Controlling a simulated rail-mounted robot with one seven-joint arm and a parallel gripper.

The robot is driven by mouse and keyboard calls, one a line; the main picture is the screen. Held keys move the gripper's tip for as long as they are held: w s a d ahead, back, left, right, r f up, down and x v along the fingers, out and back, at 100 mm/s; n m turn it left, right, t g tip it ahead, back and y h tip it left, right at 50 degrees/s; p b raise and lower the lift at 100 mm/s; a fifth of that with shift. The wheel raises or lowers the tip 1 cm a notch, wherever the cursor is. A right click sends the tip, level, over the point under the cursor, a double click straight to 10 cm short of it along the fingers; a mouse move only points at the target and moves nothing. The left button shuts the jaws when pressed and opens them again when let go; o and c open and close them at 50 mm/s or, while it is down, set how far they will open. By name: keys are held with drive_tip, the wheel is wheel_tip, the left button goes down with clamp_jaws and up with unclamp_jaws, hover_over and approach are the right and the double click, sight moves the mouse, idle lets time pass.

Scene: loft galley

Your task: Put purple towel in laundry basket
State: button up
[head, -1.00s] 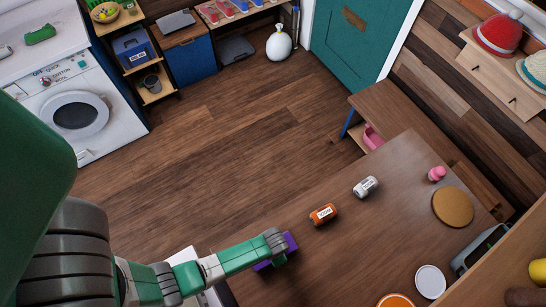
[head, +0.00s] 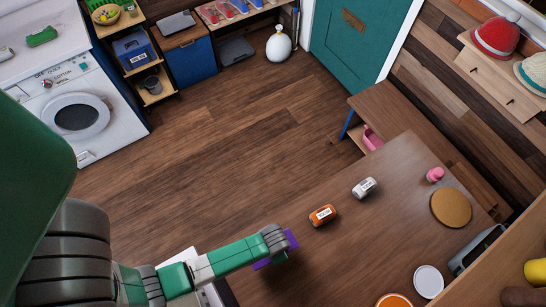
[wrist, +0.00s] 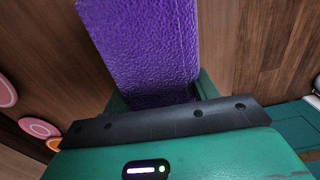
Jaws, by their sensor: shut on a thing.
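The purple towel (wrist: 145,45) fills the upper middle of the wrist view as a textured, folded block. My gripper (wrist: 155,103) is shut on it. In the head view, only small purple edges of the towel (head: 291,239) show past my gripper (head: 279,257), at the left edge of the brown table. My wrist hides most of the towel there, and its height relative to the tabletop is hard to tell. I cannot make out a laundry basket in either view.
The brown table (head: 350,235) carries an orange-labelled container (head: 322,215), a white container (head: 364,187), a pink item (head: 435,174) and a round tan mat (head: 452,207). A washing machine (head: 75,110) stands at the upper left. The wooden floor (head: 215,165) between is clear.

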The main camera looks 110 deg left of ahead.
drive_tip(key=shift+r, duration=1.75)
